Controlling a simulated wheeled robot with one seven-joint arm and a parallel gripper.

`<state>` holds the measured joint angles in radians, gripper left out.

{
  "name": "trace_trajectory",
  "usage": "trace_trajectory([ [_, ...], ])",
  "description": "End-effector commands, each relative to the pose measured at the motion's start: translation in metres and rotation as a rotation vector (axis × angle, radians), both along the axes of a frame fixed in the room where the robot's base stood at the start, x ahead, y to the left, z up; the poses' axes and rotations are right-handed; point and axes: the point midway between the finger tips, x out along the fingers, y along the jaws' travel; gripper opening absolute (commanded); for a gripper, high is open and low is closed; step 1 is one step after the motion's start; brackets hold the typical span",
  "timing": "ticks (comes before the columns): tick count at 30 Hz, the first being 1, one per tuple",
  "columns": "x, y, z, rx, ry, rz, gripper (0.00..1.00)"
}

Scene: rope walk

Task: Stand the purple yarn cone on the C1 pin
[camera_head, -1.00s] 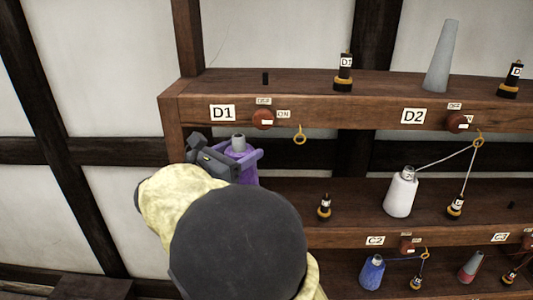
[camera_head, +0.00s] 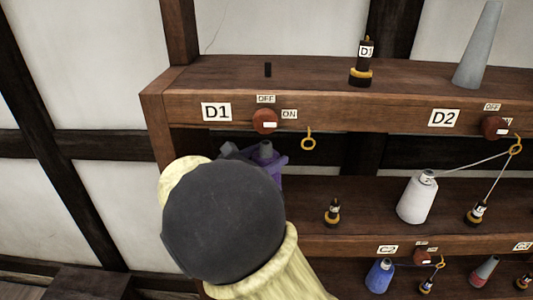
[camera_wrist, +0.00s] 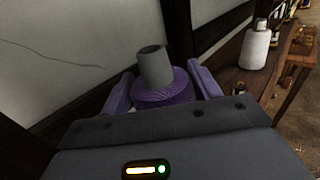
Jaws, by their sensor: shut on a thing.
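The purple yarn cone (camera_head: 270,167) has a grey tube top and is held upright near the left end of the middle shelf (camera_head: 372,205), below the D1 label. It also shows in the wrist view (camera_wrist: 162,94). My gripper (camera_wrist: 162,88) is shut on it, with one purple finger on each side. In the head view my gripper (camera_head: 263,158) is mostly hidden behind my own arm. The C1 pin and label are not seen; my arm covers that end of the middle shelf. I cannot tell whether the cone's base touches anything.
The upper shelf edge (camera_head: 350,115) with the D1 switch (camera_head: 265,121) runs just above the cone. A yellow ring (camera_head: 308,141) hangs from it. On the middle shelf, a black-and-yellow fitting (camera_head: 333,212) and a white cone (camera_head: 416,198) stand to the right. A wooden post is at left.

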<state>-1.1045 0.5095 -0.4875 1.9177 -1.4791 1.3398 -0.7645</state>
Motion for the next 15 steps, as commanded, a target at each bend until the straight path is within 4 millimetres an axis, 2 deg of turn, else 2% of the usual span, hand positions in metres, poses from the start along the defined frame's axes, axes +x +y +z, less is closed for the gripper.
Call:
trace_trajectory([
  [8, 0.002, -0.007, -0.003, 0.000, 0.000, -0.013, 0.21],
  [15, 0.000, -0.001, -0.023, 0.000, 0.000, -0.002, 0.21],
])
